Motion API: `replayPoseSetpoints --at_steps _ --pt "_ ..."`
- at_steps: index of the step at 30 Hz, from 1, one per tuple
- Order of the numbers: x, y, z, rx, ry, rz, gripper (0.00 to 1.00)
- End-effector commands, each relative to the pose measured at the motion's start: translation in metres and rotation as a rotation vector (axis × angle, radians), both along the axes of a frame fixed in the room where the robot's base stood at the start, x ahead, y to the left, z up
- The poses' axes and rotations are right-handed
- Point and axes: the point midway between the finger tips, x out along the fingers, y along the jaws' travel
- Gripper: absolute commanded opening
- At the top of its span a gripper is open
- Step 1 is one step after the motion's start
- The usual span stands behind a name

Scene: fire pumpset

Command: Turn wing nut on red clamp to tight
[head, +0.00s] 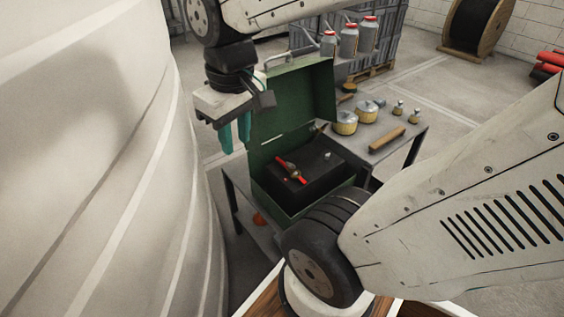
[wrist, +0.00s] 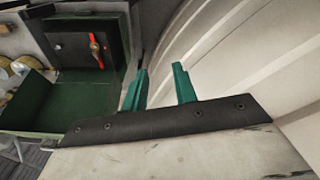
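The red clamp (head: 291,170) lies on top of a black box (head: 318,177) inside an open green case (head: 290,100). A small brownish part, perhaps the wing nut (head: 294,174), sits at the middle of the clamp; its exact setting is too small to tell. In the wrist view the red clamp (wrist: 96,50) shows at the upper left on the black box (wrist: 70,48). My gripper (head: 236,140) hangs to the left of the green case, above and apart from the clamp. Its teal fingers (wrist: 160,82) are apart with nothing between them.
A large pale tank (head: 100,170) stands close on the left. The table (head: 405,150) holds yellow-and-grey round parts (head: 346,122), small brass pieces (head: 398,109) and a wooden rod (head: 387,138). The raised lid of the case stands at the back, near my gripper. Silver bottles (head: 348,40) stand behind.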

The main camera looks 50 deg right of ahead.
Motion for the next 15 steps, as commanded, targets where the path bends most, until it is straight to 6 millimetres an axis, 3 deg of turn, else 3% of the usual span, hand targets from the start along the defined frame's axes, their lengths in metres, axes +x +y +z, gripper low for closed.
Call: replayPoseSetpoints --at_steps 3,6,11,15 --pt "0.038 -0.041 -0.025 -0.003 0.032 0.001 0.28" --pt "0.064 -0.080 -0.050 -0.005 0.046 0.015 0.28" --pt "0.089 -0.151 -0.102 -0.002 0.069 0.036 0.28" --pt "0.093 -0.209 -0.153 0.004 0.084 0.055 0.28"
